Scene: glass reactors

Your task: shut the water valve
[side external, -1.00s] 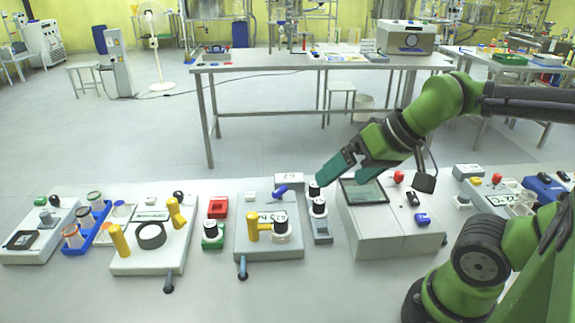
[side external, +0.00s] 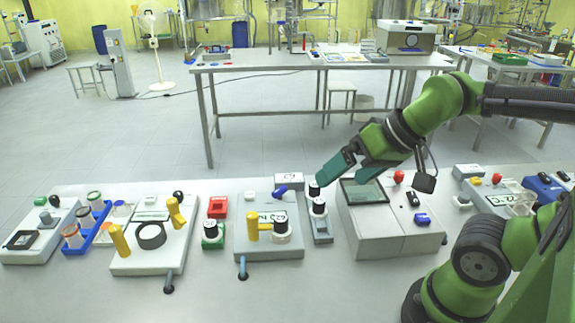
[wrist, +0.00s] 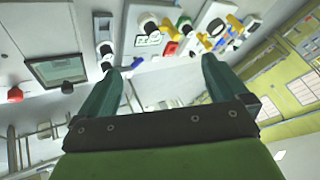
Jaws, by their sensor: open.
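My gripper (side external: 343,178) is open and empty, held above the bench beside the box with a screen. In the wrist view its two teal fingers (wrist: 161,67) stand wide apart with nothing between them. A blue valve handle (side external: 281,191) sits at the back of the middle grey unit (side external: 253,214), to the left of my gripper. A second blue handle (side external: 422,218) is on the front right of the screen box. No readable label shows which handle belongs to the water valve. Neither handle is touched by my fingers.
The screen box (side external: 369,232) stands under my gripper, with a red knob (side external: 398,177) on top. A slim unit with black-topped knobs (side external: 319,208) is close to the fingertips. A yellow handle (side external: 253,229) is on the middle unit. The bench front is mostly clear.

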